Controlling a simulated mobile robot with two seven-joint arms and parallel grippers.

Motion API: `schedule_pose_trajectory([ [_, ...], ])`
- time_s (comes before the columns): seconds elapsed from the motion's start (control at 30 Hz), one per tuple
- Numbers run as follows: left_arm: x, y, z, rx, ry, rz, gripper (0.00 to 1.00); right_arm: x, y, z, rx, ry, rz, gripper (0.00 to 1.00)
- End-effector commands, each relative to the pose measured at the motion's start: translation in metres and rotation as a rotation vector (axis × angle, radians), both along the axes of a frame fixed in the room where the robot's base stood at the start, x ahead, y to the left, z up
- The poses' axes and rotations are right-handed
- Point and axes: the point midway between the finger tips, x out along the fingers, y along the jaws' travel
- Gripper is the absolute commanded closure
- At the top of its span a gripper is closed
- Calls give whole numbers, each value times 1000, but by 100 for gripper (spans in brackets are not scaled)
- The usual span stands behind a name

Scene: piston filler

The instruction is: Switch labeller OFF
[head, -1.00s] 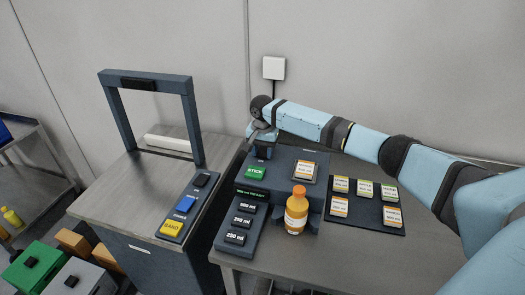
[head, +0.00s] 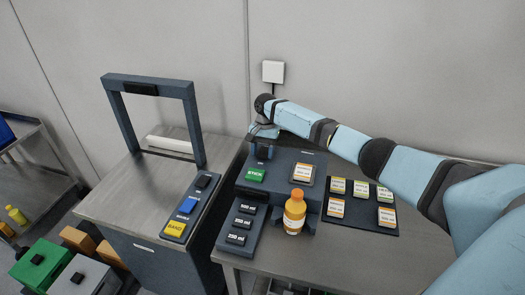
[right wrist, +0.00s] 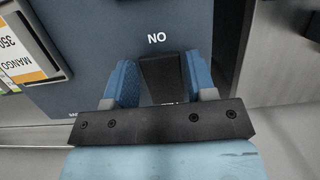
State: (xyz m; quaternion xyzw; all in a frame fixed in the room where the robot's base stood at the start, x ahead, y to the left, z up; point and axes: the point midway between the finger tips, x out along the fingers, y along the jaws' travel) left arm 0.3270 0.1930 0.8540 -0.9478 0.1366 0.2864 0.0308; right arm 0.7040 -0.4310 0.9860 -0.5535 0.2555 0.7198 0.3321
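The labeller (head: 283,165) is a dark box on the right-hand steel table, with a green STICK button (head: 255,174) and an orange-white label on its top. Its black switch (head: 264,153) stands at the back left corner. In the right wrist view the switch (right wrist: 162,80) sits between my right gripper's blue fingers, which look closed against its sides. An upside-down "ON" shows beside it. My right gripper (head: 263,140) reaches down on the switch from behind; its fingertips are small and partly hidden in the head view. My left gripper is not in view.
An orange-capped bottle (head: 294,212) stands in front of the labeller. A label board (head: 362,219) lies to the right, and a volume button panel (head: 238,230) at left. A wall box (head: 273,71) is behind.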

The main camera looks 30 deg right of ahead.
Motion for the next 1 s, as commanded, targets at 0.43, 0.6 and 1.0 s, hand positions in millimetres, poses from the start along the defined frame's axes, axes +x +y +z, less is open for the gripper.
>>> schedule_pose_trajectory([
  [0.43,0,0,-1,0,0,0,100,1,-1,6,0,-1,0,32],
  [0.6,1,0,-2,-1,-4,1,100,6,-7,33,0,-3,0,32],
  [1.0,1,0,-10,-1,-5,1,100,20,-23,114,0,-1,0,32],
])
